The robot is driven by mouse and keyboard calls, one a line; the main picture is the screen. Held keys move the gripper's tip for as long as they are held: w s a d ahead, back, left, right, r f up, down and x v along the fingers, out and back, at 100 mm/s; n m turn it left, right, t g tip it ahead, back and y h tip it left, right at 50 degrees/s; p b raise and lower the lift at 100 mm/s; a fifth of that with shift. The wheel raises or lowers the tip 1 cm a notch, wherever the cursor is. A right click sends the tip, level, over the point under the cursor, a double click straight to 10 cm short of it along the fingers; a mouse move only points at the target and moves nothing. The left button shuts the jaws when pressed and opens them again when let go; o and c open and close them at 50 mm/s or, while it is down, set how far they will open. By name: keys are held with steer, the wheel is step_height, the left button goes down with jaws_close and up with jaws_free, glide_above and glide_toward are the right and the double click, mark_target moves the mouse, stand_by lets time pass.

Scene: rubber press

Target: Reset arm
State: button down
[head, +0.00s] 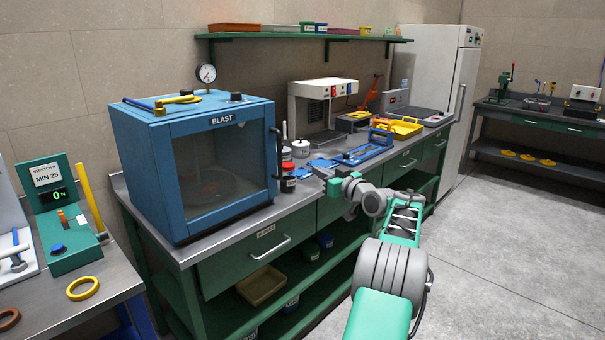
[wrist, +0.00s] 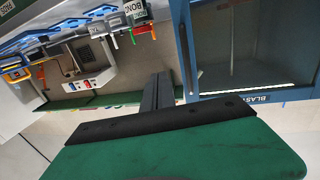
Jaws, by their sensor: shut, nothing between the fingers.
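My arm reaches in from the lower right of the head view, bent toward the workbench. My gripper (head: 324,172) is at its end, over the bench's front edge, just right of the blue blast cabinet (head: 205,160). In the wrist view my gripper (wrist: 158,78) shows as a green body with a black bar and dark fingers close together, with nothing between them. That view is upside down. The cabinet also shows there at the right (wrist: 245,50). The fingertips are small and partly merged with the background in the head view.
A white press-like machine (head: 318,105) stands behind. A green shelf (head: 300,36) hangs above. The floor (head: 510,240) at right is clear.

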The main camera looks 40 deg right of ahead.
steer(key=s+d+f+m+g, duration=0.1)
steer(key=s+f+m+g, duration=0.3)
steer(key=f, duration=0.7)
steer(key=s+f+m+g, duration=0.1)
steer(key=s+f+g, duration=0.4)
steer(key=f, duration=0.7)
steer(key=s+a+f+m+g+y, duration=0.3)
steer(key=s+a+f+g, duration=0.2)
steer(key=s+a+f, duration=0.75)
steer(key=s+a+r+n+g+p, duration=0.15)
steer(key=s+a+r, duration=0.3)
steer(key=a, duration=0.75)
steer(key=s+a+r+n+g+p, duration=0.15)
steer(key=s+a+r+g, duration=0.35)
steer(key=a, duration=0.8)
steer(key=w+a+r+n+t+p, duration=0.2)
steer(key=w+a+r+n+t, duration=0.1)
steer(key=a+r, duration=0.4)
steer(key=w+a+r+n+t+p, duration=0.2)
steer(key=w+a+r+n+t, duration=0.1)
steer(key=a+r, duration=0.4)
steer(key=w+a, duration=0.1)
steer(key=a, duration=0.2)
steer(key=shift+a+r+n+h, duration=0.15)
steer(key=shift+r+n+h, duration=0.15)
steer(key=shift+n, duration=0.1)
